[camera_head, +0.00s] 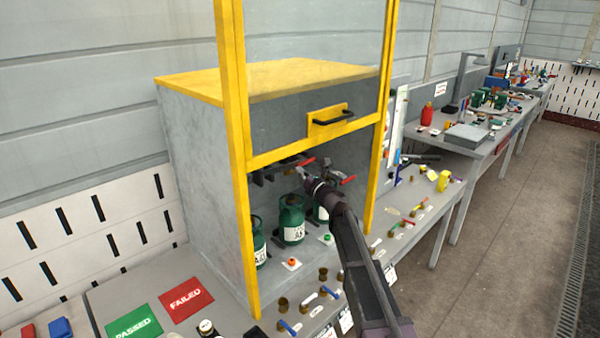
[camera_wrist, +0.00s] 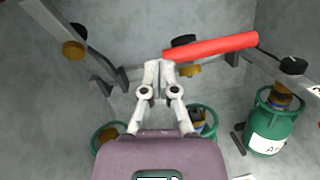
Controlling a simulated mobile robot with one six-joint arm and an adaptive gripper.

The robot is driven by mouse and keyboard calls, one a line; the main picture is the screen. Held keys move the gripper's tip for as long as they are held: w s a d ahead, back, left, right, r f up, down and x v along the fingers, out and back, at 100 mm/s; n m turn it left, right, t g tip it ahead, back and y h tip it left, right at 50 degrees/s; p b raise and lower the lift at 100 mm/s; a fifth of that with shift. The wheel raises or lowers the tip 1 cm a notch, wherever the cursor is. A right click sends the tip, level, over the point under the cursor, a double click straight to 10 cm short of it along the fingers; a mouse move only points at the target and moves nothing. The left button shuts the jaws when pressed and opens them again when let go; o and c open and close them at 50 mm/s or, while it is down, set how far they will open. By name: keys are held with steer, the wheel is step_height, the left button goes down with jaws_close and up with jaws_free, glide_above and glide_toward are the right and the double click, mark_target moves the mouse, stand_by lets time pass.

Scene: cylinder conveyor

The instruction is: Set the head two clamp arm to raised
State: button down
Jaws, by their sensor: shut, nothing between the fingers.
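A red clamp handle (camera_wrist: 215,46) spans the upper middle of the wrist view, tilted slightly up to the right. Its position suggests the middle head, but no number is readable. My gripper (camera_wrist: 158,65) is shut and empty, its tips at or just in front of the handle's left end; I cannot tell whether they touch. In the head view my gripper (camera_head: 308,180) reaches inside the yellow-framed cabinet, above the green cylinders (camera_head: 291,219). Red handles show left of it (camera_head: 305,162) and right of it (camera_head: 348,180). My arm partly hides the clamps.
The cabinet's raised yellow-framed door (camera_head: 330,117) with its black handle is above my arm. Yellow posts (camera_head: 240,180) flank the opening. Another green cylinder (camera_wrist: 268,125) stands at right in the wrist view. Brass fittings (camera_head: 283,304) lie on the front bench.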

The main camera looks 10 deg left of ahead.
steer(key=shift+f, duration=0.15)
steer(key=f+b+v, duration=0.1)
steer(key=b+v, duration=0.2)
steer(key=v, duration=1)
steer(key=shift+a, duration=0.2)
steer(key=shift+f, duration=0.1)
